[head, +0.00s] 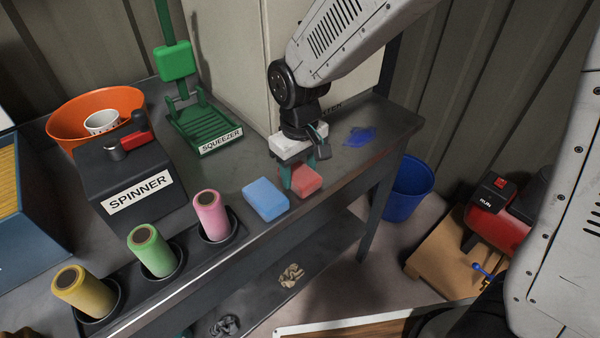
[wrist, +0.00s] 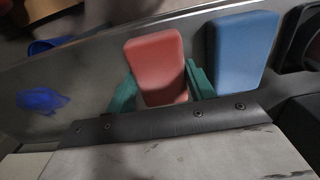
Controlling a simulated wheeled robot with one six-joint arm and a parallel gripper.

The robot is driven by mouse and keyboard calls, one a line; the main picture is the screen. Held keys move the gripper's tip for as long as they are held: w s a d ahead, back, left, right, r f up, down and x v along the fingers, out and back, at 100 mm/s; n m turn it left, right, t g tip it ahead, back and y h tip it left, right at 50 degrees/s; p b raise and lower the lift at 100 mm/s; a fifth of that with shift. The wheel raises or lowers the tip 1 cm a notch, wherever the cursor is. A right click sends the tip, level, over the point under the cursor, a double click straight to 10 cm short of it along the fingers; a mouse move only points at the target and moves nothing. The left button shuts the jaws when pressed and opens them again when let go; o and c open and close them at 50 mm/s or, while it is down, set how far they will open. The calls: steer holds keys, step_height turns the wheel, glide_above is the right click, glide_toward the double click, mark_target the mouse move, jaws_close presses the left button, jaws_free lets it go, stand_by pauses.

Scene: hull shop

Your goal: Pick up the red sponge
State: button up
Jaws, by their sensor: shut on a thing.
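The red sponge (head: 306,180) lies at the front edge of the dark workbench, just right of a blue sponge (head: 265,199). My gripper (head: 297,176) is above it, with its green fingers down at the sponge. In the wrist view the red sponge (wrist: 157,66) sits between the two green fingers (wrist: 160,92), one on each side, and my gripper is shut on it. The blue sponge (wrist: 240,52) stands close beside the right finger in that view. Whether the red sponge still touches the bench I cannot tell.
A spinner (head: 130,180), an orange bowl (head: 72,122) and pink, green and yellow rollers (head: 210,215) are to the left. A blue smear (head: 360,137) is on the bench to the right. A blue bin (head: 403,190) stands beyond the bench's right end.

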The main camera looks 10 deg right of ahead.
mark_target(299, 171)
steer(key=shift+r, duration=0.1)
steer(key=shift+r, duration=0.55)
step_height(299, 171, up, 2)
steer(key=shift+r, duration=0.2)
steer(key=s+d+r, duration=0.1)
steer(key=s, duration=1.5)
steer(key=shift+r, duration=0.15)
